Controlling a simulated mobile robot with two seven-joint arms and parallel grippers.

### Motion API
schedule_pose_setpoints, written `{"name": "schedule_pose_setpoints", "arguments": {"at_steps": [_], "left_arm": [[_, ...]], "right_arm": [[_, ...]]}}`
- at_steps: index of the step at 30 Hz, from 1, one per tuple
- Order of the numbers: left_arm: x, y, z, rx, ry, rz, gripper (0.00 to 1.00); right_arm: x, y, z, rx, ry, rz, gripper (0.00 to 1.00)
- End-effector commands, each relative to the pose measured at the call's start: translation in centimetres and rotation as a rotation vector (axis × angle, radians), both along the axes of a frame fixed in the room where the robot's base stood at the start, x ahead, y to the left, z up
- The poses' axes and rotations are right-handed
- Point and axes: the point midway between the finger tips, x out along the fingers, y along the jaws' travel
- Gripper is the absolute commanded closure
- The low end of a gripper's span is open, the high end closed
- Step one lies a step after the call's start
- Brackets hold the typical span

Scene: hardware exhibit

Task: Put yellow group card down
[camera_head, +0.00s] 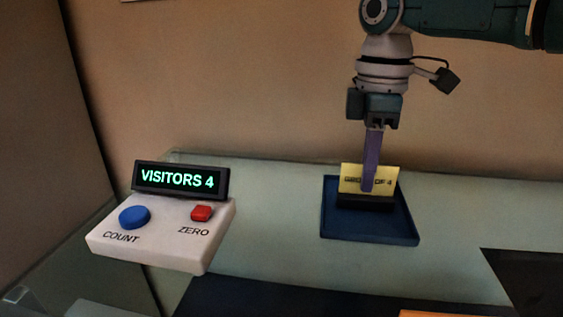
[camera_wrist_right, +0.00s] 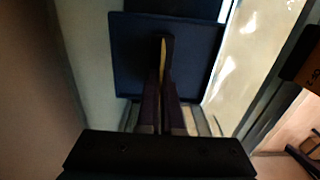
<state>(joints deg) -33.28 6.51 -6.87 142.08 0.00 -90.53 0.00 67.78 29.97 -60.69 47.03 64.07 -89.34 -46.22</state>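The yellow group card (camera_head: 353,178), with dark lettering partly hidden by a finger, stands upright over the dark blue tray (camera_head: 400,236) in the head view. A black block (camera_head: 372,203) shows right below the card; I cannot tell if the card touches it. My right gripper (camera_head: 369,184) comes down from above with its purple fingers on the card. In the right wrist view the fingers (camera_wrist_right: 164,88) are close together with the card's thin yellow edge (camera_wrist_right: 162,58) between them, over the tray (camera_wrist_right: 128,70). My left gripper is in neither view.
A white counter box (camera_head: 160,235) stands at the left with a blue COUNT button (camera_head: 134,217), a red ZERO button (camera_head: 202,213) and a display (camera_head: 180,181) reading VISITORS 4. The pale surface (camera_head: 275,225) between box and tray is clear. A wall stands behind.

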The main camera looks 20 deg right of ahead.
Motion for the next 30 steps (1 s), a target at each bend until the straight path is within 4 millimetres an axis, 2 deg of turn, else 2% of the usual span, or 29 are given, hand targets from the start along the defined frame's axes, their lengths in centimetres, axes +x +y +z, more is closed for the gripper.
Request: {"name": "schedule_pose_setpoints", "arguments": {"at_steps": [3,4,11,20,23,30], "left_arm": [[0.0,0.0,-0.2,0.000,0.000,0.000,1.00],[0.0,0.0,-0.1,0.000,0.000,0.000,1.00],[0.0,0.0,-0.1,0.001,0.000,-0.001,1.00],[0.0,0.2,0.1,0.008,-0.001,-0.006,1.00],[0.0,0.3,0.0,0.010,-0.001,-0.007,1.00],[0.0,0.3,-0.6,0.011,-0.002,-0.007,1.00]], "right_arm": [[0.0,0.0,-0.4,0.001,0.001,0.000,1.00],[0.0,0.0,-0.3,0.000,0.000,0.000,0.94],[0.0,0.0,-0.3,0.000,0.000,0.001,0.68],[0.0,0.0,0.0,-0.001,-0.001,0.001,0.67],[0.1,0.0,1.0,0.001,-0.003,0.002,0.67],[0.2,0.0,6.1,0.001,-0.006,0.001,0.67]]}}
